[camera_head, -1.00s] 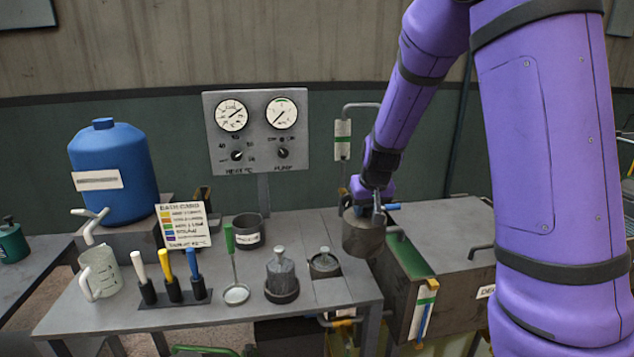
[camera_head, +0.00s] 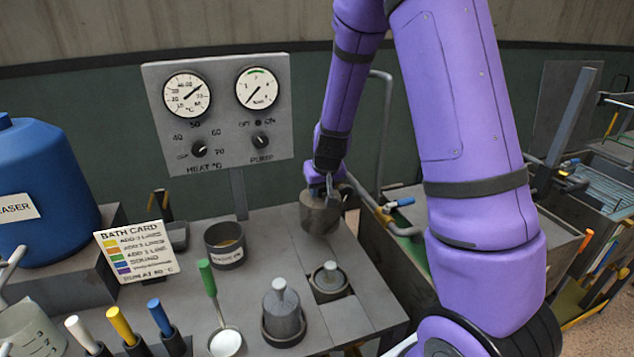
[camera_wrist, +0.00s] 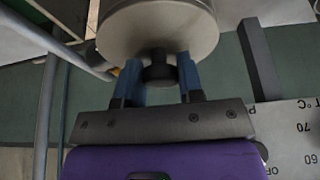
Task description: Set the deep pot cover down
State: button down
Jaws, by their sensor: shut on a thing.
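My gripper (camera_head: 324,184) points down and is shut on the knob of the deep pot cover (camera_head: 320,214), a grey metal cylinder. The cover is upright over the back right part of the grey bench (camera_head: 362,318); I cannot tell whether it touches the top. In the wrist view the blue fingers (camera_wrist: 158,78) grip the dark knob from both sides, and the round cover (camera_wrist: 150,28) lies beyond them. The cover's underside is hidden.
An open labelled pot (camera_head: 225,246) stands left of the cover. A knobbed grey vessel (camera_head: 283,310) and a knobbed lid in a square opening (camera_head: 331,280) are in front. A green-handled ladle (camera_head: 212,300) lies left. The gauge panel (camera_head: 218,112) rises behind; a pipe (camera_head: 388,130) stands right.

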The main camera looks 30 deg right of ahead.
aim_at(322, 201)
jog(key=shift+f, duration=3.65)
jog(key=c, duration=0.7)
grip_release()
jog(key=shift+s+r, duration=0.1)
jog(key=shift+r, duration=0.05)
jog(key=v, duration=1)
jog(key=shift+s+r, duration=0.1)
jog(key=shift+r, duration=0.2)
